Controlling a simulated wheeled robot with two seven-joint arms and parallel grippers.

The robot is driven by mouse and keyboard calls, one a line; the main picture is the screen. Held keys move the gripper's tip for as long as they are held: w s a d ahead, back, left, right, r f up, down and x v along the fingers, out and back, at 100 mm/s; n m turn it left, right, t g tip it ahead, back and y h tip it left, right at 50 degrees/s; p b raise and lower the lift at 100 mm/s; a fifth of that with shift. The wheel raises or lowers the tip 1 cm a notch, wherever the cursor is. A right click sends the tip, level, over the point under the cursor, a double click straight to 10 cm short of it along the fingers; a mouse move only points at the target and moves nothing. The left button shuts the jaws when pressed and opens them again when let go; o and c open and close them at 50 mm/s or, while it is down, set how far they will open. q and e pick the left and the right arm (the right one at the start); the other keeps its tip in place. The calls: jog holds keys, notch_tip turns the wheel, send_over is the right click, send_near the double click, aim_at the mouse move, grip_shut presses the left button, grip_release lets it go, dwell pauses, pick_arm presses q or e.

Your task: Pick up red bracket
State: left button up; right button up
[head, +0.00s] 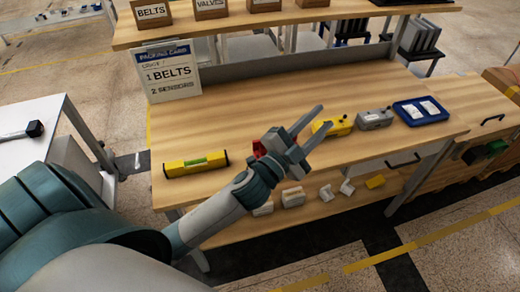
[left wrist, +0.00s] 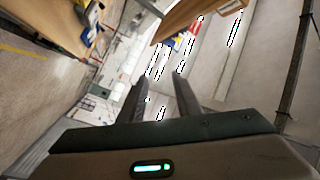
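A red part, which looks like the red bracket (head: 259,148), lies on the wooden workbench (head: 215,125). It is mostly hidden behind my left gripper (head: 322,117), so its full shape cannot be told. My left gripper is over the bench in the head view, its two fingers apart and pointing up and right, with nothing seen between them. In the left wrist view its fingers (left wrist: 159,80) are also apart and point away from the bench top, toward the room. The red part is not recognisable there. My right gripper is not in view.
A yellow level (head: 196,163) lies left on the bench. A yellow tool (head: 333,127), a grey device (head: 375,119) and a blue tray (head: 421,111) lie to the right. A packing card (head: 168,72) stands at the back left. Several pale blocks sit on the lower shelf.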

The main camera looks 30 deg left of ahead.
pick_arm(q)
jog(key=s+d+r+m+g+h, duration=0.2)
jog(key=d+r+m+g+h, duration=0.3)
jog(key=d+m+h, duration=0.45)
jog(key=s+d+r+m+g+h, duration=0.1)
jog(key=d+r+m+g+h, duration=0.45)
jog(key=m, duration=0.75)
jog(key=a+f+m+g+y, duration=0.9)
jog(key=a+f+m, duration=0.15)
jog(key=f, duration=0.25)
jog(key=w+a+y, duration=0.2)
jog(key=a+y, duration=0.3)
jog(key=a, duration=0.6)
jog(key=w+a+r+y, duration=0.1)
jog(key=a+y, duration=0.3)
jog(key=a, duration=0.7)
jog(key=shift+w+r+n+y, duration=0.15)
jog(key=shift+w+n+y, duration=0.25)
jog(key=shift+d, duration=0.1)
